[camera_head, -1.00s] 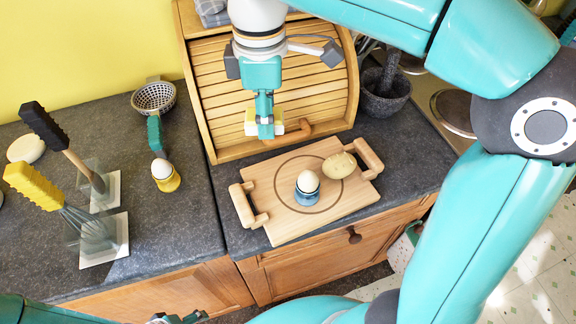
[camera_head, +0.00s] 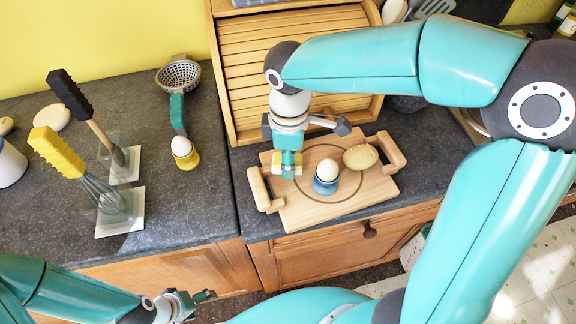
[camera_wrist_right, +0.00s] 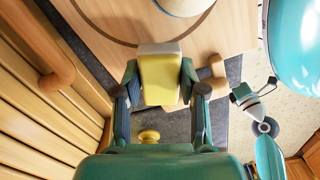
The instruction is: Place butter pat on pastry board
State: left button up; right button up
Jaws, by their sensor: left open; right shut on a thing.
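The butter pat (camera_head: 277,163) is a small yellow block with a pale end, also seen in the right wrist view (camera_wrist_right: 160,78). My right gripper (camera_head: 288,172) is shut on it, over the left part of the pastry board (camera_head: 345,200). I cannot tell whether the pat touches the board. The board is pale wood with a dark ring and a handle at each end. It also fills the top of the right wrist view (camera_wrist_right: 225,28). My left gripper (camera_head: 203,299) is open and empty at the bottom, in front of the counter.
On the board stand a white egg in a blue cup (camera_head: 326,187) and a pale oval lump (camera_head: 361,157). A wooden roll-top bread box (camera_head: 290,60) stands behind. A yellow egg cup (camera_head: 187,161), a sieve (camera_head: 178,75) and utensils in holders (camera_head: 118,205) stand left.

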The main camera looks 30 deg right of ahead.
jog(key=shift+f, duration=1.5)
jog(key=shift+f, duration=0.15)
jog(key=o, duration=1.2)
jog(key=shift+c, duration=0.2)
jog(key=shift+r, duration=0.2)
notch_tip(320, 180, up, 12)
